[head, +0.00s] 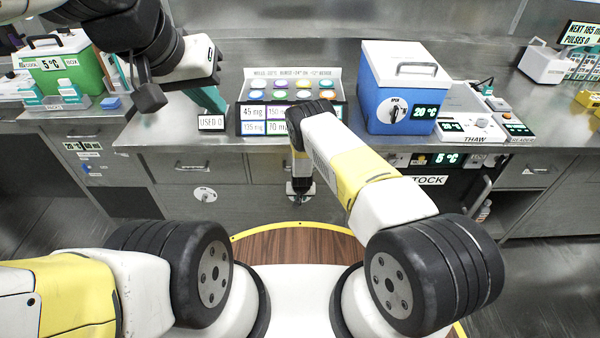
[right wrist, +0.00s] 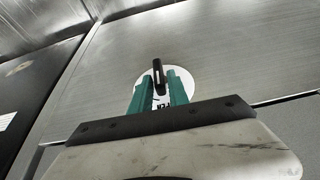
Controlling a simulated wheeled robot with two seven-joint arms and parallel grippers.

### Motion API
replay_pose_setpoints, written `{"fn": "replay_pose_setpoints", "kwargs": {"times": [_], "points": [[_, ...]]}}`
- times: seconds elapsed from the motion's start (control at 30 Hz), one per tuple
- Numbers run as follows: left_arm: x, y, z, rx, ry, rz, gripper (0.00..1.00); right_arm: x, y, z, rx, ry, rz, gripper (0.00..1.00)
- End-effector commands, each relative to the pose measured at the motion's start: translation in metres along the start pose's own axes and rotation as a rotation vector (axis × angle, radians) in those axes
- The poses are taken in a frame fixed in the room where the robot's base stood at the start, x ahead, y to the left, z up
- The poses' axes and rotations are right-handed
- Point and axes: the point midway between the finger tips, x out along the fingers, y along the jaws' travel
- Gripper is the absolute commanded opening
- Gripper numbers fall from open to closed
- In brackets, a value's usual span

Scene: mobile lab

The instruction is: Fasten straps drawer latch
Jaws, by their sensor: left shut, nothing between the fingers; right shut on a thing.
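The latch, a dark upright handle (right wrist: 158,70) on a white round plate (right wrist: 187,80), sits on a grey metal drawer front (right wrist: 230,50). My right gripper (right wrist: 162,85) is shut on the handle, its green fingers on either side. The plate's lettering is partly hidden by the fingers. In the head view my right gripper (head: 301,192) reaches down to the drawer front under the counter, and its fingers are hard to make out. My left gripper (head: 212,100) is shut and empty above the counter, left of the vial rack.
On the counter stand a vial rack (head: 293,75), a blue cool box (head: 388,115), a green cool box (head: 75,75) and a thaw unit (head: 462,105). Another round latch plate (head: 204,194) is on the drawer front to the left. A stock fridge (head: 445,162) is under the counter at right.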

Motion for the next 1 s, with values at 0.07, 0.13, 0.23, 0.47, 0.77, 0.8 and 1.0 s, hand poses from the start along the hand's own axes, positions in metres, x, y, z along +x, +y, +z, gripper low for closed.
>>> {"fn": "replay_pose_setpoints", "kwargs": {"times": [0.07,0.13,0.23,0.47,0.77,0.8,1.0], "points": [[0.0,0.0,0.0,0.0,0.0,0.0,0.0,0.0,0.003,0.0,0.017,-0.002,-0.021,0.0],[0.0,0.0,0.0,0.0,0.0,0.0,0.0,0.0,0.004,-0.001,0.029,-0.001,-0.047,0.0],[0.0,0.0,0.0,0.0,0.0,0.0,0.0,0.0,0.006,0.0,0.052,-0.002,-0.097,0.0],[0.0,0.0,0.0,0.0,0.0,0.0,0.0,0.001,0.011,0.0,0.114,-0.001,-0.238,0.0],[0.0,0.0,0.0,0.0,0.0,0.0,0.0,0.003,0.015,0.001,0.183,0.001,-0.412,0.0],[0.0,0.0,0.0,0.0,0.0,0.0,0.0,0.003,0.015,0.001,0.19,0.001,-0.431,0.0],[0.0,0.0,0.0,0.0,0.0,0.0,0.0,0.004,0.015,0.002,0.217,0.001,-0.506,0.0]]}}
